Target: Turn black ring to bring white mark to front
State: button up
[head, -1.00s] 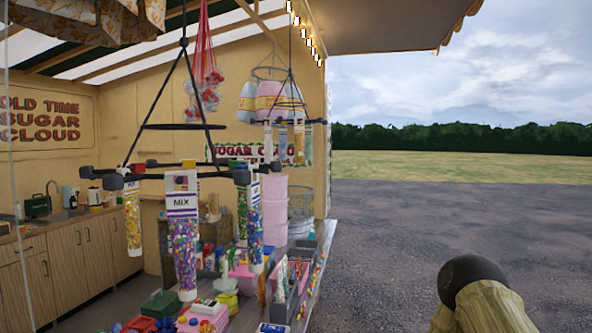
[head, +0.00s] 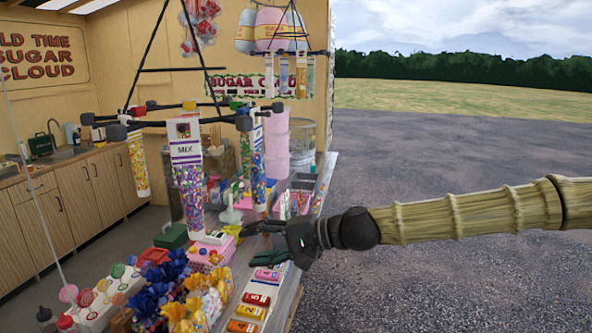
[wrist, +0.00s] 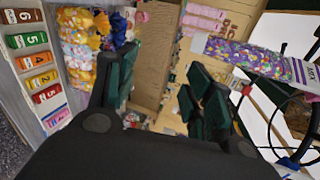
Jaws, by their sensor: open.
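The black ring (head: 152,124) hangs from dark rods at left centre in the head view, with block-like ends and red, yellow and green blocks along it. A clear tube of mixed sweets labelled MIX (head: 187,180) hangs at its front; other sweet tubes hang at its left and right. I cannot make out a white mark on the ring. My gripper (head: 250,241) is open and empty, below and right of the ring, apart from it. In the wrist view its fingers (wrist: 161,90) are spread, with a MIX tube (wrist: 250,56) to the right and part of the dark ring (wrist: 288,118) beyond.
A counter under my gripper holds numbered coloured packs (head: 257,299), yellow and blue wrapped sweets (head: 187,313), a pink basket (head: 206,258) and a green box (head: 173,236). A second hanging rack (head: 285,53) is farther back. Open gravel lies to the right.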

notch_tip(320, 180, up, 12)
jog(key=d+y, duration=0.2)
jog(key=d, duration=0.1)
jog(key=n+t+y+p, duration=0.1)
jog(key=y+p, duration=0.1)
send_near(245, 121)
jog(key=w, duration=0.1)
jog(key=shift+f+b+x, duration=0.2)
jog(key=shift+b+x, duration=0.45)
jog(key=shift+x, duration=1.9)
jog(key=shift+f+b+x, duration=0.2)
jog(key=shift+b+x, duration=0.4)
jog(key=shift+x, duration=1.95)
jog(key=shift+w, duration=0.1)
